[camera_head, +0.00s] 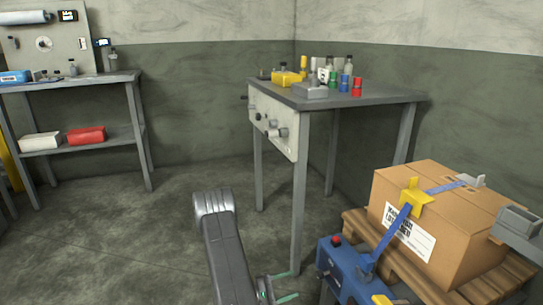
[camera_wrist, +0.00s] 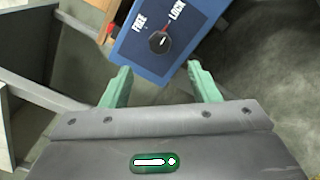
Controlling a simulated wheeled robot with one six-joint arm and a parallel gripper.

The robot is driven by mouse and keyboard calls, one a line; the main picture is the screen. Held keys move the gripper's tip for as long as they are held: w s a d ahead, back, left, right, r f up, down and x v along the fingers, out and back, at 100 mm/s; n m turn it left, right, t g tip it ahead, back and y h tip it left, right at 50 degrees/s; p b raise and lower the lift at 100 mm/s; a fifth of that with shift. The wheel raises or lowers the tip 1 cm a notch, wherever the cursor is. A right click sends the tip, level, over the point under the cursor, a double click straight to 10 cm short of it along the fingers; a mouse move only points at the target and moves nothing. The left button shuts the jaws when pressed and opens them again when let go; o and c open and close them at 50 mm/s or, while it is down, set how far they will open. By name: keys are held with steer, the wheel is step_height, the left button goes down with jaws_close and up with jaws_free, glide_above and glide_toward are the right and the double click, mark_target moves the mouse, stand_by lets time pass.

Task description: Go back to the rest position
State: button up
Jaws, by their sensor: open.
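My gripper (camera_head: 282,298) shows at the bottom of the head view, with its green fingers partly cut off by the frame edge. In the wrist view my gripper (camera_wrist: 161,75) has its two green fingers wide apart, with nothing between them. Beyond the fingertips is a blue panel (camera_wrist: 185,38) with a black knob (camera_wrist: 159,42) and the words FREE and LOCK. The knob's red pointer leans toward LOCK. The fingers do not appear to touch the knob. In the head view, a blue unit (camera_head: 343,262) with a red button stands right of my gripper.
A cardboard box (camera_head: 455,210) with a blue strap and yellow corner piece sits on a wooden pallet (camera_head: 375,235) at right. A grey table (camera_head: 380,97) with bottles and small blocks stands behind my arm. A shelved bench (camera_head: 100,78) is at left. Floor between them is clear.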

mark_target(317, 276)
steer(key=b+x, duration=0.4)
steer(key=x, duration=0.8)
steer(key=shift+d+f, duration=0.15)
steer(key=shift+d, duration=0.05)
steer(key=shift+a+r+n+p, duration=0.2)
steer(key=shift+n+p, duration=0.3)
steer(key=shift+n, duration=0.3)
steer(key=n+p, duration=0.3)
steer(key=n, duration=0.2)
steer(key=shift+r+n, duration=0.1)
steer(key=shift+n, duration=0.2)
steer(key=n+p, duration=0.3)
steer(key=n, duration=0.1)
steer(key=shift+n+p, duration=0.3)
steer(key=shift+n, duration=0.1)
steer(key=shift+n+p, duration=1.1)
steer(key=shift+n, duration=0.9)
